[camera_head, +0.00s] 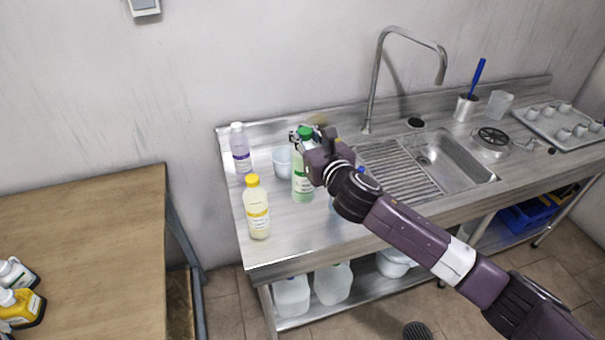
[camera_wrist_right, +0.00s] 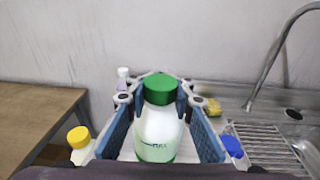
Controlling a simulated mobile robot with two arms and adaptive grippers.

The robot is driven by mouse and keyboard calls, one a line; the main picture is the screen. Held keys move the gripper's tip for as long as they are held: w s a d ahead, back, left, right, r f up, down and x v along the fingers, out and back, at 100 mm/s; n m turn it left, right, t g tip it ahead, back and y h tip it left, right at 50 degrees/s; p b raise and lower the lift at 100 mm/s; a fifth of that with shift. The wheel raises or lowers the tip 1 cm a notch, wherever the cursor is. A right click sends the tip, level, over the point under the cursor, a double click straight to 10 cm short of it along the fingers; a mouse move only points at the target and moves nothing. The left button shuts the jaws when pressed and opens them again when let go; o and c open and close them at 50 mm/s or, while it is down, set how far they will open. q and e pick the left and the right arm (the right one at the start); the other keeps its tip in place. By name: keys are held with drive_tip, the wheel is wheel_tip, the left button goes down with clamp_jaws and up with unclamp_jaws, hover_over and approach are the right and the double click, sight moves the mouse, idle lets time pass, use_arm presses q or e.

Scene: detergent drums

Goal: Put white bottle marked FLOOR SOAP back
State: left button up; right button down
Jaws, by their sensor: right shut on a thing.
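My right gripper (camera_head: 303,137) is shut around a bottle with a green cap (camera_head: 303,183), near the left end of the steel counter (camera_head: 290,232). The bottle is upright, pale green in the head view, with a label too small to read. In the right wrist view the same bottle (camera_wrist_right: 158,132) looks whiter, between the two blue finger pads of the gripper (camera_wrist_right: 160,125). I cannot tell whether its base touches the counter. I cannot make out FLOOR SOAP on any bottle. My left gripper is not in view.
A blue-capped bottle (camera_wrist_right: 232,146) is right of the held one. A drainer (camera_head: 395,172) and sink lie further right. A wooden table (camera_head: 90,225) is at left.

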drive_tip(key=shift+a+f+b, duration=0.1)
drive_tip(key=shift+f+b, duration=0.25)
drive_tip(key=shift+f, duration=5.55)
drive_tip(key=shift+f, duration=0.15)
drive_tip(key=c, duration=1.6)
unclamp_jaws()
drive_tip(key=shift+s, duration=0.1)
drive_tip(key=shift+s+d, duration=0.25)
drive_tip(key=b+v, duration=0.1)
drive_tip(key=v, duration=1)
drive_tip(key=shift+s, duration=0.15)
